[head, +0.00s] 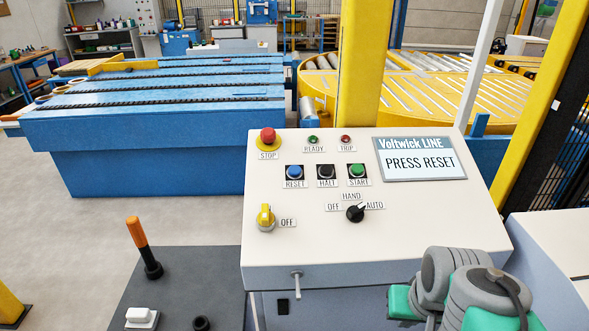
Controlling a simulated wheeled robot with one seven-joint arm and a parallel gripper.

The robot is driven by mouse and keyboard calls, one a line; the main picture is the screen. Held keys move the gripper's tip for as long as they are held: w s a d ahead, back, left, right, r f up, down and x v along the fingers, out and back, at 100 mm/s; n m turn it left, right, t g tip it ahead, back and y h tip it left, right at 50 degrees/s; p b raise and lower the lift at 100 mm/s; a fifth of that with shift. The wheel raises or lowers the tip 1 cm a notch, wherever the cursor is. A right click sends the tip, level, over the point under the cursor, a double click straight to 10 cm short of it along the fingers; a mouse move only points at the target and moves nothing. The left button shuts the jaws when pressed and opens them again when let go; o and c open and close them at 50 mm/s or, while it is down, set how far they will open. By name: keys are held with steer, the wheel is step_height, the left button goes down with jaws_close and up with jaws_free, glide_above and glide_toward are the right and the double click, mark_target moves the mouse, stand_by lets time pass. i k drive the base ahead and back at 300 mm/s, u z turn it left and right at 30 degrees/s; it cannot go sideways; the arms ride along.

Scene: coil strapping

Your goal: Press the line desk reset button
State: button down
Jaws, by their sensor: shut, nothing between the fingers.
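The line desk (335,218) is a sloped off-white panel in the middle of the head view. Its blue reset button (294,172) sits in a black square above a RESET label, left of the black HALT button (326,171) and the green START button (357,171). The desk display (424,163) reads "Voltwick LINE" and "PRESS RESET". Nothing covers the reset button. Part of my arm, grey and green, shows at the lower right in front of the desk's corner. My gripper is not in view.
A red STOP button (267,136), a yellow switch (266,218) at OFF and a black selector (356,213) share the panel. A lever with an orange grip (138,234) stands at lower left. A yellow post (361,65) rises behind the desk.

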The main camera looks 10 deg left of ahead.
mark_target(294, 171)
steer(key=k, duration=1.2)
steer(key=u, duration=1.05)
steer(key=i, duration=0.75)
steer(key=u, duration=0.35)
steer(key=i, duration=1)
steer(key=z, duration=0.45)
